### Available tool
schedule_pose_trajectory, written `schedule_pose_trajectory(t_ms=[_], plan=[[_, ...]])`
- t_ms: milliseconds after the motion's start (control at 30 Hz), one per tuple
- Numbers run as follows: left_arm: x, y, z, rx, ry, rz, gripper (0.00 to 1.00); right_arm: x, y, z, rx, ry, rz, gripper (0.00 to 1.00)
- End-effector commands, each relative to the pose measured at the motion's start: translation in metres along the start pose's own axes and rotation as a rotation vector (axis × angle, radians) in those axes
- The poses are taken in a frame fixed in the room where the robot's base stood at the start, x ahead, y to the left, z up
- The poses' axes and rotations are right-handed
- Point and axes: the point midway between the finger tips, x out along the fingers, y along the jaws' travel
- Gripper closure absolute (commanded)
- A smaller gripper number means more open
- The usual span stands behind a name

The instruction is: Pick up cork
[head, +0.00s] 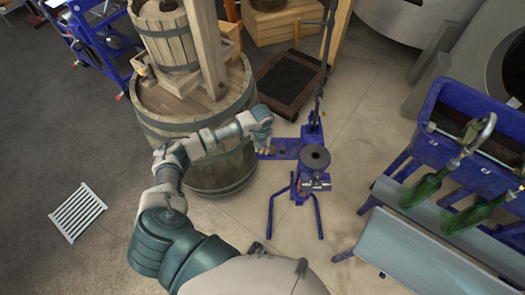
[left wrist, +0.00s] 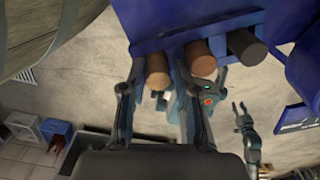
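Three corks stick out in a row from a blue holder (left wrist: 190,20) in the left wrist view: a tan one (left wrist: 158,72), a reddish-brown one (left wrist: 202,64) and a dark brown one (left wrist: 246,46). My left gripper (left wrist: 157,65) is open, with one finger on each side of the tan cork and narrow gaps beside it. In the head view my left gripper (head: 265,138) is over the blue corking stand (head: 287,147) and hides part of the corks. My right gripper (left wrist: 240,107) shows small in the left wrist view, its fingers apart and empty.
A large wooden barrel (head: 195,120) stands close beside my left forearm. A blue bench (head: 465,110) with green bottles (head: 425,188) is at the right. A white grate (head: 77,212) lies on the floor at the left. Floor between stand and bench is clear.

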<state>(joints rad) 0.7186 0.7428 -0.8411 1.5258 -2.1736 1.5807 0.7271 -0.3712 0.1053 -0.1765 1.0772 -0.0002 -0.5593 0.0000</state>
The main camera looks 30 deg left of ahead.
Motion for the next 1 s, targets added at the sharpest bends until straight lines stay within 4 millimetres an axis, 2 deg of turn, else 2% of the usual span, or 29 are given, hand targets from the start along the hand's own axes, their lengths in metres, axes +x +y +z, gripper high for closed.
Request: schedule_pose_trajectory(t_ms=[33, 100, 333, 533, 667, 833, 1000], plan=[[0.000, 0.001, 0.000, -0.001, 0.000, 0.000, 0.77, 0.000, -0.002, -0.002, 0.001, 0.003, -0.002, 0.60], [0.000, 0.001, 0.000, -0.001, 0.000, 0.001, 0.86, -0.001, -0.005, -0.004, 0.002, 0.008, -0.006, 0.60], [-0.001, 0.000, 0.000, -0.002, 0.000, 0.005, 0.86, -0.002, -0.019, -0.011, 0.007, 0.019, -0.023, 0.60], [-0.004, -0.001, 0.000, -0.002, -0.001, 0.006, 0.87, -0.002, -0.020, -0.011, 0.009, 0.017, -0.026, 0.60], [-0.013, 0.001, 0.001, -0.002, -0.003, 0.004, 0.87, -0.002, -0.016, -0.008, 0.006, 0.013, -0.020, 0.60], [-0.036, 0.000, 0.001, -0.001, -0.004, 0.003, 0.87, -0.001, -0.005, -0.005, 0.000, 0.007, -0.006, 0.60], [-0.039, 0.011, -0.033, 0.001, 0.001, 0.006, 0.87, -0.001, -0.004, -0.005, 0.000, 0.010, -0.005, 0.60]])
